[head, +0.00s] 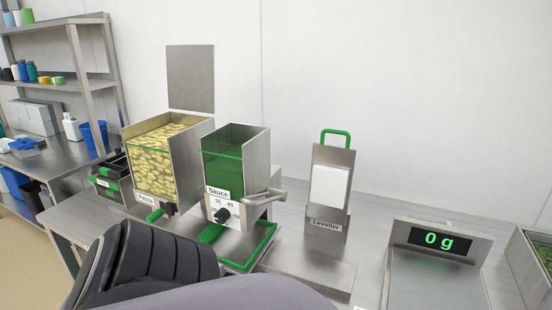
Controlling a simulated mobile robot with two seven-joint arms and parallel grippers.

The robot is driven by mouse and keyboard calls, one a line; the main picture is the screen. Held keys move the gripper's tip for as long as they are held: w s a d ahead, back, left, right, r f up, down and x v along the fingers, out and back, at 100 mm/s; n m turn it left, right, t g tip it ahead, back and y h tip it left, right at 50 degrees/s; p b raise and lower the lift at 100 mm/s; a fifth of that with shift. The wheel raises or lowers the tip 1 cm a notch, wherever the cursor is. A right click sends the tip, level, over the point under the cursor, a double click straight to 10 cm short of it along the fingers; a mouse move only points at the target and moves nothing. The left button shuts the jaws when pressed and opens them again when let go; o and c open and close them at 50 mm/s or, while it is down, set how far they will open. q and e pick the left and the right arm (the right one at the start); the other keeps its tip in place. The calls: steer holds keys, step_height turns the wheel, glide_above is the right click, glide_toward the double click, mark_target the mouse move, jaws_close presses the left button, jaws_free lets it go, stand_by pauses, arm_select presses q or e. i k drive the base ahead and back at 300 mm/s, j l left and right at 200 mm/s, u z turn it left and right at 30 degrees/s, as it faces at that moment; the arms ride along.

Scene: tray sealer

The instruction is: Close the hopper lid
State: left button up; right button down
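The pasta hopper (190,160) is a steel box labelled "Pasta", filled with yellow pasta and open at the top. A flat grey plate, which looks like its lid (190,77), stands upright at the hopper's back edge, raised against the wall. To the right, the sauce hopper (258,155) holds green sauce and is open at the top, with no lid seen on it. A dark, ribbed part and a grey link of my arm cross the bottom left and centre. Neither gripper's fingers show in this view.
A leveller (331,190) with a green handle stands right of the sauce hopper. A scale display (436,240) reads 0 g further right. A green-edged tray (247,250) lies below the sauce hopper. Shelves (55,80) stand at the left.

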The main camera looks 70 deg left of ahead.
mark_target(191, 79)
steer(key=u, duration=2.85)
steer(key=i+j+u, duration=0.15)
steer(key=u, duration=0.15)
steer(key=i+j+u, duration=0.15)
steer(key=u, duration=0.2)
